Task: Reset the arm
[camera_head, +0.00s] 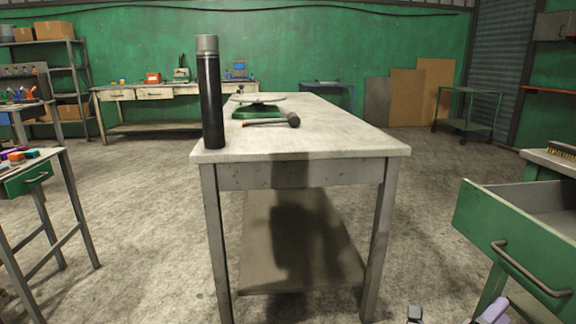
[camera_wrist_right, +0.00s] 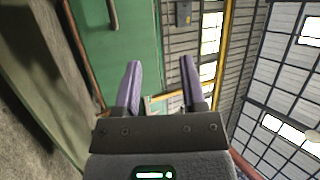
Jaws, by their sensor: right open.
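My right gripper (camera_head: 454,314) just shows at the bottom right edge of the head view, low in front of the open green drawer (camera_head: 510,244). In the right wrist view my right gripper (camera_wrist_right: 160,78) has its two purple fingers spread apart, with nothing between them. The green drawer front (camera_wrist_right: 118,45) with its handle is beyond the fingers in that view. The wrist picture is tilted sideways. Most of my right arm is hidden, and my left gripper is not in either view.
A metal table (camera_head: 330,138) stands ahead, holding a tall black cylinder (camera_head: 210,100), a green-based scale (camera_head: 256,110) and a mallet (camera_head: 275,122). A side bench with a green drawer (camera_head: 27,178) is at left. A cart (camera_head: 468,108) stands back right. Floor between is clear.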

